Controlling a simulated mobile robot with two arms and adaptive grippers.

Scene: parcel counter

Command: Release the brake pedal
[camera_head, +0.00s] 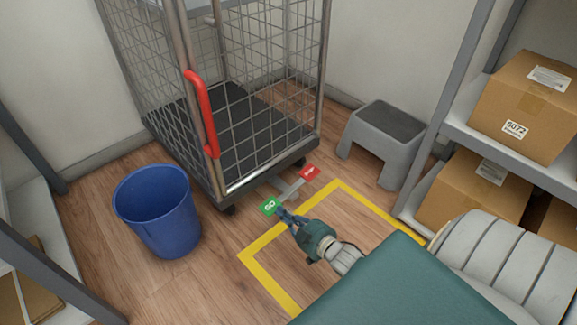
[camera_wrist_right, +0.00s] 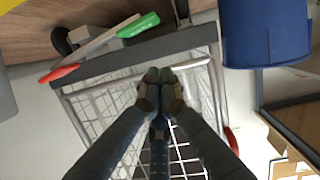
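The brake pedal is a grey bar (camera_head: 290,190) low at the front of the wire roll cage (camera_head: 262,130). It has a green GO pad (camera_head: 269,206) at its left end and a red pad (camera_head: 308,171) at its right end. The right wrist view shows the green pad (camera_wrist_right: 138,26) and the red pad (camera_wrist_right: 60,74). My right gripper (camera_head: 281,211) is just beside the green pad; contact cannot be told. In the wrist view its fingertips (camera_wrist_right: 159,75) are together with nothing seen between them. My left gripper is in neither view.
A blue bin (camera_head: 160,212) stands left of the cage and a grey step stool (camera_head: 384,140) to its right. Yellow tape (camera_head: 262,275) marks the floor in front. Shelves with boxes (camera_head: 525,105) stand at right. A red handle (camera_head: 201,112) is on the cage.

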